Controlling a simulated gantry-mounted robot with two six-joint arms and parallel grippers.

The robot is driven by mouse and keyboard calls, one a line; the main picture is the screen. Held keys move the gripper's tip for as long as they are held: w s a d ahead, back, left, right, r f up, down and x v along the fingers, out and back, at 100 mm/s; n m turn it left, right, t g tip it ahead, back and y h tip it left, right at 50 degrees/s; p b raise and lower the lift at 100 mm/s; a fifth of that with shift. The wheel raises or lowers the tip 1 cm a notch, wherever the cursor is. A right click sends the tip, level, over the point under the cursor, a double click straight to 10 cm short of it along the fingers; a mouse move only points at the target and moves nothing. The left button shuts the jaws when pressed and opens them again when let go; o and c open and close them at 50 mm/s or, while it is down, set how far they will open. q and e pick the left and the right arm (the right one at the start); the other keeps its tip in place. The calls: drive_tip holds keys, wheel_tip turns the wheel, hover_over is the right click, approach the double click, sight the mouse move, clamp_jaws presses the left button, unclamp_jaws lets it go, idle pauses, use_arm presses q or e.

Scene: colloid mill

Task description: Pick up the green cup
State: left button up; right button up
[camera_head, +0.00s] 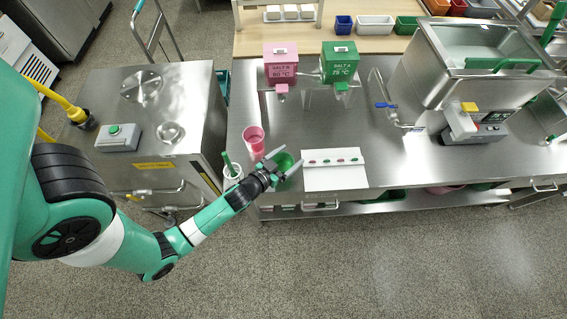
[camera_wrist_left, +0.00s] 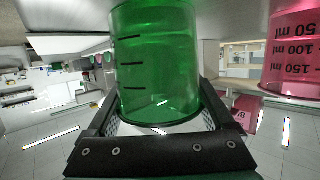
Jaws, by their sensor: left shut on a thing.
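The green cup (camera_head: 284,163) is a see-through green beaker at the front edge of the steel bench, partly hidden by my left gripper in the head view. My left gripper (camera_head: 280,168) is shut around it, one finger on each side. In the left wrist view the green cup (camera_wrist_left: 158,65) fills the middle, with dark marks on its wall, between the two fingers of my left gripper (camera_wrist_left: 160,115). I cannot tell whether the cup touches the bench. My right gripper is not in view.
A pink cup (camera_head: 254,140) stands just left of the green cup, and a white holder (camera_head: 232,174) with a green stick is beside it. A white board (camera_head: 334,172) lies close on the right. Pink (camera_head: 281,66) and green (camera_head: 340,62) salt dispensers stand behind.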

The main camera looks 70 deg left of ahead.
use_arm(q)
drive_tip(key=shift+r, duration=0.2)
drive_tip(key=shift+r+p, duration=0.8)
drive_tip(key=s+d+r, duration=0.2)
drive_tip(key=s+r, duration=0.3)
drive_tip(key=s, duration=0.1)
drive_tip(key=s+d+r, duration=0.2)
drive_tip(key=s+r, duration=0.4)
drive_tip(key=s, duration=0.1)
drive_tip(key=shift+d, duration=0.3)
drive_tip(key=shift+s, duration=0.1)
idle(1.2)
